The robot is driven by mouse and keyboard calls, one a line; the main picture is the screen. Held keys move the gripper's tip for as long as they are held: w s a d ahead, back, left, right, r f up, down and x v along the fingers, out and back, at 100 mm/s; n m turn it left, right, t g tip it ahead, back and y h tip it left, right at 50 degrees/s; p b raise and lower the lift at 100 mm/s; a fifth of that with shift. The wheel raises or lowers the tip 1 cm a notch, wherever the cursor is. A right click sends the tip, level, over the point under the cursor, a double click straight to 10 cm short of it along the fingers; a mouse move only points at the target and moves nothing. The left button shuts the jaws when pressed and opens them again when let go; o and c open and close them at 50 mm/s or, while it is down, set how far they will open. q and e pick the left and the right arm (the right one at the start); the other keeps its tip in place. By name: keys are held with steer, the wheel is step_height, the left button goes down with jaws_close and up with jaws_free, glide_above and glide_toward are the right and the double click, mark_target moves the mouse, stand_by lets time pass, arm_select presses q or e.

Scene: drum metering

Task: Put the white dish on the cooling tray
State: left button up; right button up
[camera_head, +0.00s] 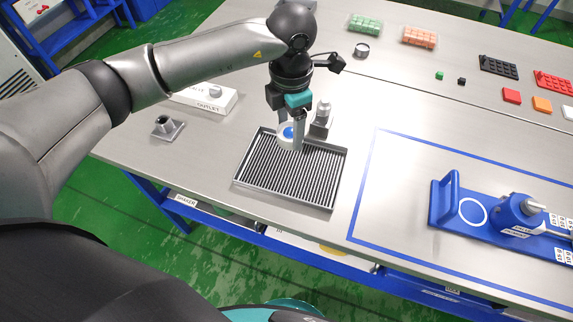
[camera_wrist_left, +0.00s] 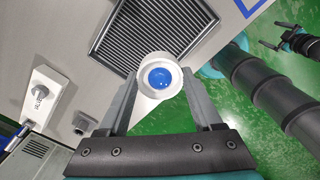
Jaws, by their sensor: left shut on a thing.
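The white dish (camera_head: 284,139) has blue contents and also shows in the left wrist view (camera_wrist_left: 144,72). A white tapered part extends from it between my fingers. My left gripper (camera_head: 291,142) is shut on the dish; its fingers show on either side in the left wrist view (camera_wrist_left: 160,100). The cooling tray (camera_head: 270,184) is a dark ribbed tray with a raised metal rim. The dish overlaps its back edge; I cannot tell whether it touches. The tray also shows in the left wrist view (camera_wrist_left: 125,40). My right gripper (camera_wrist_left: 277,34) shows small there, its fingers apart.
A small metal fixture (camera_head: 322,118) stands just behind the tray. A white outlet box (camera_head: 204,96) and a metal socket (camera_head: 167,128) are at the left. A blue-based device (camera_head: 500,219) stands at the right.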

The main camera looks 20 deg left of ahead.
arm_select(q)
glide_above(289, 177)
step_height(289, 177, down, 10)
steer(key=shift+f+b, duration=0.15)
steer(key=shift+b, duration=0.15)
steer(key=shift+f+b, duration=0.35)
steer(key=shift+f, duration=2.2)
steer(key=shift+f, duration=0.15)
steer(key=o, duration=1.4)
steer(key=shift+c, duration=0.2)
